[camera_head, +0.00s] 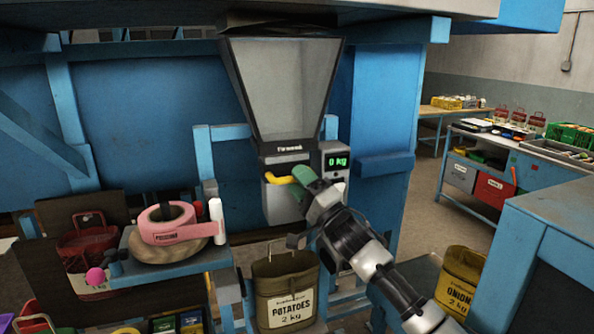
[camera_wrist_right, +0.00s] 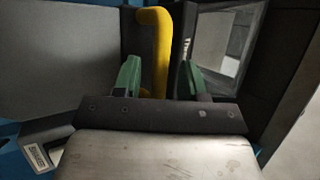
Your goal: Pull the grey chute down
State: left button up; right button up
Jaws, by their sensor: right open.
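The grey chute (camera_head: 281,206) hangs under the hopper's dark collar, with a yellow handle (camera_head: 280,180) across its upper front. My right gripper (camera_head: 304,183) has green fingers and reaches up to the handle from the lower right. In the right wrist view the grey chute (camera_wrist_right: 60,50) fills the left side. The yellow handle (camera_wrist_right: 160,45) shows there between the two open fingers of the gripper (camera_wrist_right: 160,80). I cannot tell whether a finger touches it. My left gripper is not in view.
The hopper (camera_head: 285,85) stands above, with a display (camera_head: 337,162) reading 0 kg beside it. A potato sack (camera_head: 286,290) stands open below the chute. An onion sack (camera_head: 460,280) is at the right.

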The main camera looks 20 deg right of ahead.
jog(key=shift+w+a+r, duration=0.2)
jog(key=shift+w, duration=0.3)
grip_shut()
jog(key=b, duration=0.8)
send_near(282, 221)
jog(key=x, duration=0.4)
jog(key=shift+w, duration=0.1)
jog(key=shift+f, duration=0.4)
jog(key=shift+c, duration=0.9)
grip_release()
jog(key=shift+o, duration=0.9)
